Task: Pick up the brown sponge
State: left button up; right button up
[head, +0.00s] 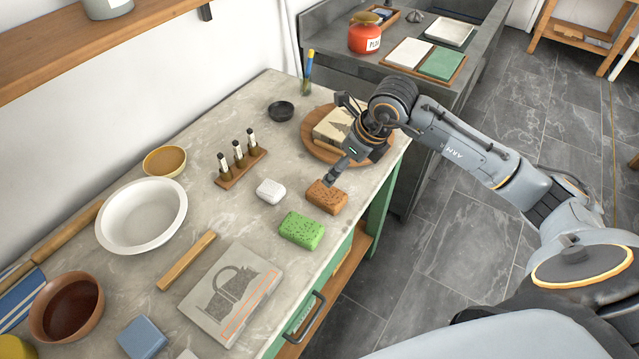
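The brown sponge (326,196) lies on the stone worktop near its right edge, just beyond the green sponge (302,230). My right gripper (336,138) is above the worktop, beyond the brown sponge, in front of the round wooden board. Its fingers are spread wide, with nothing visible between them. One finger reaches down close to the sponge's far side; I cannot tell whether it touches. My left gripper is not in view.
A white block (270,191) lies left of the brown sponge. A rack of small bottles (241,169), a dark dish (281,111) and a litho stone (231,294) stand around. A round board (316,148) carries another block, partly hidden by my gripper.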

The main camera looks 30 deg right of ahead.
jog(key=p, duration=0.1)
send_near(324, 191)
jog(key=x, duration=0.2)
jog(key=shift+f, duration=0.3)
jog(key=p+x, duration=0.1)
jog(key=x, duration=0.2)
jog(key=shift+w, duration=0.15)
jog(key=p+x, duration=0.1)
jog(key=x, duration=0.2)
jog(key=shift+f, duration=0.25)
jog(key=shift+w+a+f+p, duration=0.15)
jog(key=shift+f+p, duration=0.15)
jog(key=shift+f, duration=0.15)
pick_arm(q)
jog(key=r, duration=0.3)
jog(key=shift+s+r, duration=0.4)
pick_arm(e)
jog(key=c, duration=1.1)
